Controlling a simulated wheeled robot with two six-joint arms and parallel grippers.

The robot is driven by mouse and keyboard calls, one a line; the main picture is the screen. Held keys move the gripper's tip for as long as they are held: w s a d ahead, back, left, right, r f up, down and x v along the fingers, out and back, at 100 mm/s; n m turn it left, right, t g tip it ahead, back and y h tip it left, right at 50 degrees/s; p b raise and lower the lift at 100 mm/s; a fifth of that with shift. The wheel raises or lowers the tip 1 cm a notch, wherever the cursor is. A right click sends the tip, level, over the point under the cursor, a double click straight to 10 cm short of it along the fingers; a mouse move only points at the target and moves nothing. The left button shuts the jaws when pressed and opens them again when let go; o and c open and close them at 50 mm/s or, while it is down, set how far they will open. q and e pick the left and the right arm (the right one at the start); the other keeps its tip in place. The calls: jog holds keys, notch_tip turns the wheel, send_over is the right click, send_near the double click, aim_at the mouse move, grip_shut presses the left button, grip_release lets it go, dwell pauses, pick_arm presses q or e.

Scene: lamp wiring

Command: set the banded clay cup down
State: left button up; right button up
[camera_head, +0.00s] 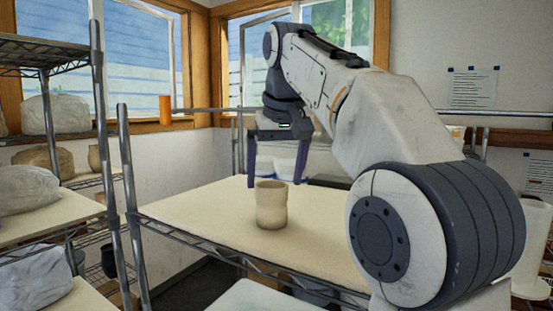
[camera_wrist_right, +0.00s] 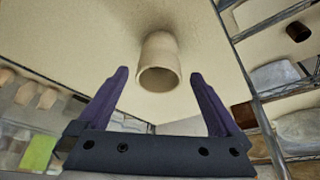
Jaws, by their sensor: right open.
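The clay cup (camera_head: 271,208) is beige with a slight waist and stands upright on the pale table (camera_head: 190,212). In the right wrist view the cup (camera_wrist_right: 160,66) shows its open mouth, with its far end at the table surface. My right gripper (camera_head: 274,185) is open and empty. Its two purple fingers point down near the cup's rim in the head view. In the right wrist view the fingertips (camera_wrist_right: 159,73) lie to either side of the cup, with gaps between. My left gripper is not in view.
A metal shelf rack (camera_head: 122,200) with wrapped lumps (camera_head: 52,114) and pots stands at the left. White containers and a dark flat item (camera_head: 330,181) are at the table's back. The table left of the cup is clear.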

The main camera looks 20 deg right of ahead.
aim_at(272, 204)
jog(key=shift+p+v, duration=0.35)
jog(key=shift+v, duration=1.5)
jog(key=b+x, duration=0.1)
jog(key=x, duration=1)
jog(key=shift+f, duration=0.3)
jog(key=shift+w+f, duration=0.1)
jog(key=shift+w, duration=0.05)
jog(key=shift+r, duration=1.55)
jog(key=shift+f, duration=0.15)
